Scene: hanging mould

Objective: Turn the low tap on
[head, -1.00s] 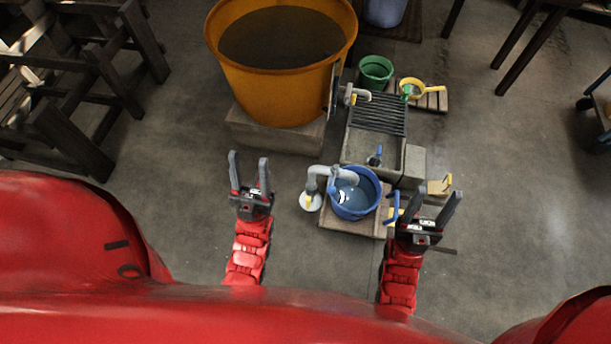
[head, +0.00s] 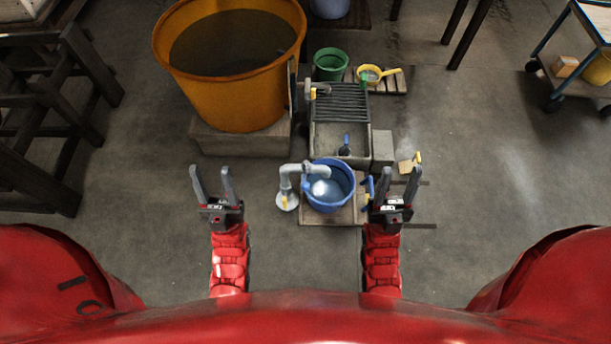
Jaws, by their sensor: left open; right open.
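A small tap with a blue lever (head: 346,142) sits at the front end of the grey trough, above the blue bucket (head: 338,207). A second tap (head: 318,90) with a grey body comes off the side of the orange vat, over the trough's slatted end. A grey bent pipe (head: 290,178) stands on a round foot and reaches over the bucket. I cannot tell the levers' settings or whether water runs. My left gripper (head: 211,184) is open and empty, left of the pipe. My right gripper (head: 393,185) is open and empty, just right of the bucket.
The orange vat (head: 285,82) stands on a block at the back left. The trough (head: 326,140) has a grey block (head: 382,148) beside it. A blue-handled item (head: 369,187) is close to my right gripper. A green bucket (head: 330,62) stands behind.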

